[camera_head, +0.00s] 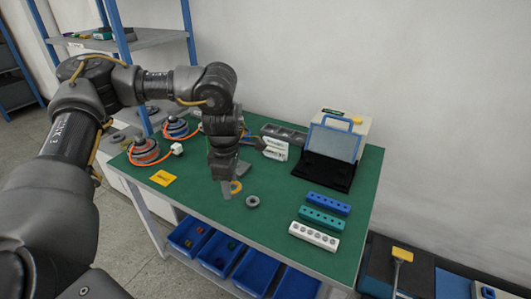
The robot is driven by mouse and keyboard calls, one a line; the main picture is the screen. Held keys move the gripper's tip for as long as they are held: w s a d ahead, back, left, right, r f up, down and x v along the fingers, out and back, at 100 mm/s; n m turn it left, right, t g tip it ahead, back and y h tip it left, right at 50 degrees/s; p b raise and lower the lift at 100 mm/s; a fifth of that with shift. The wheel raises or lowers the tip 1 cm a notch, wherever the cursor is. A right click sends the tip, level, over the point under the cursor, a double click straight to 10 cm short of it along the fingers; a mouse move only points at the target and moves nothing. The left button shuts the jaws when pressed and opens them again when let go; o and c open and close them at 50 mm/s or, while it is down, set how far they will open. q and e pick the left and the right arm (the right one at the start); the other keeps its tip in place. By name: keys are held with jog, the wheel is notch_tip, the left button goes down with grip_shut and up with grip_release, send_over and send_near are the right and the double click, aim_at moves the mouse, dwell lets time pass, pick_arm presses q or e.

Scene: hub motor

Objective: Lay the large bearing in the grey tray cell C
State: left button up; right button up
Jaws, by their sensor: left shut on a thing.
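My left gripper (228,192) points down low over the green table, left of its middle. It is shut on a small ring with an orange-yellow face (237,187), which looks to be the large bearing; the fingers hide part of it. A grey ring (252,201) lies flat on the table just right of the fingertips. The grey tray (284,135) with dark cells lies at the back of the table, partly behind white parts; its cell letters cannot be read. My right gripper is not in view.
A case with a blue-framed lid (335,141) stands at the back right. Blue (328,203), teal (322,220) and white (314,236) blocks with holes lie at the front right. Round motor parts with orange cable (145,151) and a yellow card (163,178) are at left.

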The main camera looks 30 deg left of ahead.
pick_arm(q)
jog(key=s+d+f+m, duration=0.1)
jog(key=s+d+m, duration=0.2)
jog(key=d+m, duration=0.3)
jog(key=s+d+f+m, duration=0.2)
jog(key=s+d+m, duration=0.2)
jog(key=m, duration=1.2)
jog(key=d, duration=0.3)
jog(key=shift+s+m, duration=0.25)
jog(key=shift+m, duration=0.15)
